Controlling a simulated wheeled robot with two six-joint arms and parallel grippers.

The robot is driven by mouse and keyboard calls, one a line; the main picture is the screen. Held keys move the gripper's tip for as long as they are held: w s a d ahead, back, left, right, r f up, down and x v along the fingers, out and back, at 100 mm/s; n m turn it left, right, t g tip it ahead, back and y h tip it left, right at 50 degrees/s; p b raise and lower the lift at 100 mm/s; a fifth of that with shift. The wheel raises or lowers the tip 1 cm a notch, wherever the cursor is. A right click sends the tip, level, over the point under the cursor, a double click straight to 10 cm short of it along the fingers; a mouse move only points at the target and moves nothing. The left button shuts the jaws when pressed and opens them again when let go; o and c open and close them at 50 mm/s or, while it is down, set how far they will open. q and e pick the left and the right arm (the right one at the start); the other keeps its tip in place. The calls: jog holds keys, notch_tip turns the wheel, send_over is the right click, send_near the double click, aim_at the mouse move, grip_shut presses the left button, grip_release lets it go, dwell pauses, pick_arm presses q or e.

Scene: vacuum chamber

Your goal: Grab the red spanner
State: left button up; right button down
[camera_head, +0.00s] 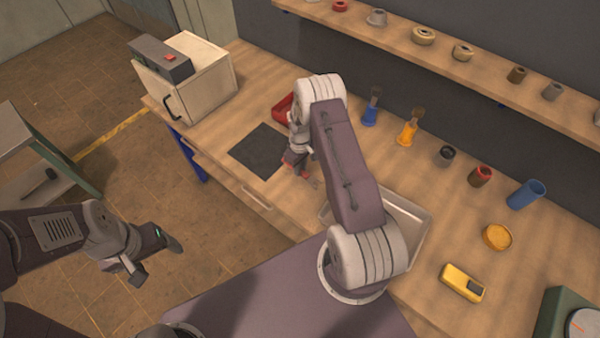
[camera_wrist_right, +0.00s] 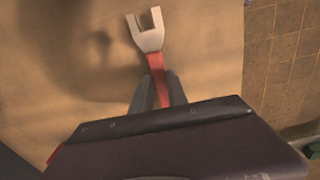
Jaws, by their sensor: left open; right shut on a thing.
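The red spanner (camera_wrist_right: 157,73) shows in the right wrist view, with a pale open-ended jaw and a red handle. My right gripper (camera_wrist_right: 160,92) is shut on its red handle, and the jaw end points away from the gripper. In the head view a bit of the spanner's red (camera_head: 302,172) shows by my right gripper (camera_head: 294,160), just above the workbench beside the black mat. My arm hides part of it. My left gripper (camera_head: 155,260) is open and empty over the floor at the left, away from the bench.
The black mat (camera_head: 259,150), a red tray (camera_head: 283,107) and a cream box (camera_head: 205,85) with a handle are on the bench (camera_head: 415,165). A metal tray (camera_head: 408,220) lies behind my right arm. Several cups and a yellow device (camera_head: 462,283) stand to the right, below a shelf (camera_head: 490,72).

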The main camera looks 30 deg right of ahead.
jog(key=s+d+r+b, duration=0.2)
jog(key=s+d+r, duration=0.6)
jog(key=shift+s, duration=0.15)
jog(key=shift+d, duration=0.15)
